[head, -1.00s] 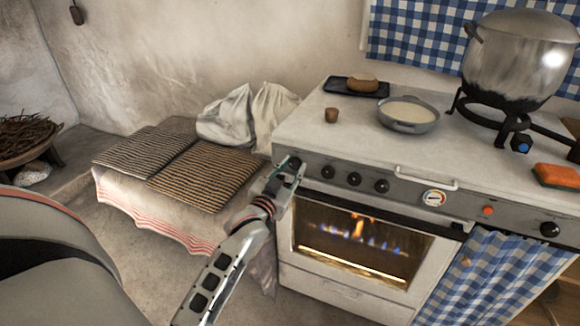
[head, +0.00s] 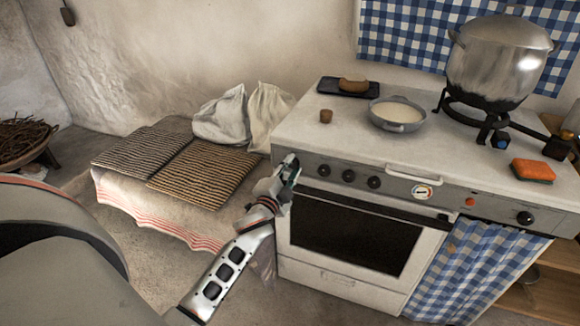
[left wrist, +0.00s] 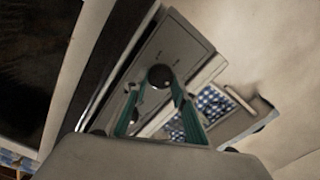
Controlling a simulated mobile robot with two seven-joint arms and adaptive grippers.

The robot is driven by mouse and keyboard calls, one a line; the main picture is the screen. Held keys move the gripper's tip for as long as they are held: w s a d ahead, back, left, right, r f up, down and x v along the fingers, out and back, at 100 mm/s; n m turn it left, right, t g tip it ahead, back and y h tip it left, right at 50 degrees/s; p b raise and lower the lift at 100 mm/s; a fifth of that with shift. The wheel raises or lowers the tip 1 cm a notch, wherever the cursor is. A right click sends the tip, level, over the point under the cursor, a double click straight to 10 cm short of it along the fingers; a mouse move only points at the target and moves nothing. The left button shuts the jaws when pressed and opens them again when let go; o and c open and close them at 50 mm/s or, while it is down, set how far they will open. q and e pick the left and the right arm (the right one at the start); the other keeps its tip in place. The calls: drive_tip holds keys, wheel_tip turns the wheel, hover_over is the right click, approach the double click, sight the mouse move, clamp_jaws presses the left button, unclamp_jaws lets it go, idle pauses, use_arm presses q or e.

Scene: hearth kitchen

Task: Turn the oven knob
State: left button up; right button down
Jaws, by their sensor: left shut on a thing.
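The white oven (head: 345,283) stands at the centre right of the head view, with dark knobs along its grey front panel (head: 300,162). My left gripper (head: 291,163) is at the left end of this panel, shut on the leftmost knob. The gripper hides that knob in the head view. In the left wrist view, the round dark oven knob (left wrist: 160,76) sits at the tips of my green-padded left gripper fingers (left wrist: 155,90). The oven window (head: 350,238) is dark, with no flame behind it. My right gripper is not in view.
A pan (head: 398,114), large pot (head: 500,62) and orange sponge (head: 533,171) are on top. A cushioned bench (head: 200,172) stands left.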

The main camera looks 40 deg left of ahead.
use_arm(q)
drive_tip(key=shift+m, duration=1)
drive_tip(key=o, duration=1.1)
drive_tip(key=v, duration=1.2)
drive_tip(key=shift+d, duration=0.1)
